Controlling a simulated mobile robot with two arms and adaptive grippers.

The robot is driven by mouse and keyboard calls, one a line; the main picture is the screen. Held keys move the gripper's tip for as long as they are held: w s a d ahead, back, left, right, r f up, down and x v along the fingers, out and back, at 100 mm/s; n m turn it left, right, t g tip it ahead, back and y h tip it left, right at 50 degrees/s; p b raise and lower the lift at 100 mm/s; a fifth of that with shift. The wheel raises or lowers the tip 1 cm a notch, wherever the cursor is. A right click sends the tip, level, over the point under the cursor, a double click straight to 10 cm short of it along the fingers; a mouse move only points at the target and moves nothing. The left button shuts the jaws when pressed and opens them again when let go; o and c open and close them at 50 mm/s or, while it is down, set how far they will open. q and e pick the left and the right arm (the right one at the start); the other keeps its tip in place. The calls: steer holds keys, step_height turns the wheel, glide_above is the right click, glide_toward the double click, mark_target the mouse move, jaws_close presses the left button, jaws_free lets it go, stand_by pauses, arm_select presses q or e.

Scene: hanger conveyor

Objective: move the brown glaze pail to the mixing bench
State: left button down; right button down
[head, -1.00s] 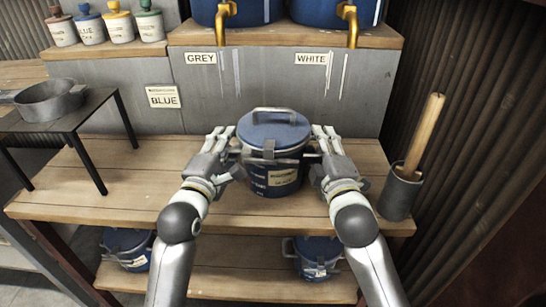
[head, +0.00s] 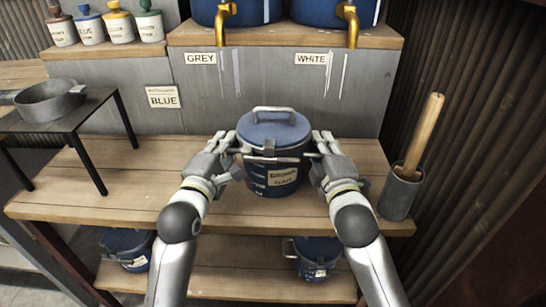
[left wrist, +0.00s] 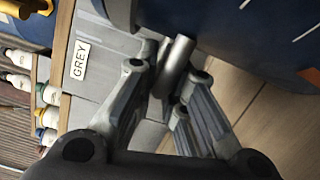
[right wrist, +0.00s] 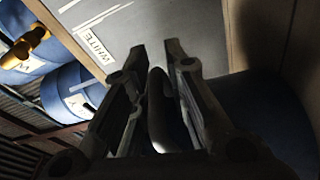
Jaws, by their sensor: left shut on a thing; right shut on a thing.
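The glaze pail (head: 274,158) is blue with a lid, a bail handle on top and a front label that seems to read brown glaze. It is upright over the middle of the wooden bench, and I cannot tell whether its base touches the planks. My left gripper (head: 236,150) is shut on the pail's left side handle, a grey bar in the left wrist view (left wrist: 175,65). My right gripper (head: 314,148) is shut on the right side handle, a dark bar in the right wrist view (right wrist: 158,110). The fingers partly hide both handles.
The wooden bench (head: 120,200) holds a dark stand (head: 62,118) with a grey pan at left and a grey cup (head: 400,192) with a wooden tool at right. Two other blue pails are on the lower shelf. Tapped containers stand on the ledge behind.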

arm_select(q)
steer(key=shift+f, duration=0.15)
arm_select(e)
steer(key=shift+r, duration=0.2)
arm_select(q)
steer(key=shift+r, duration=0.2)
arm_select(e)
steer(key=shift+r, duration=0.1)
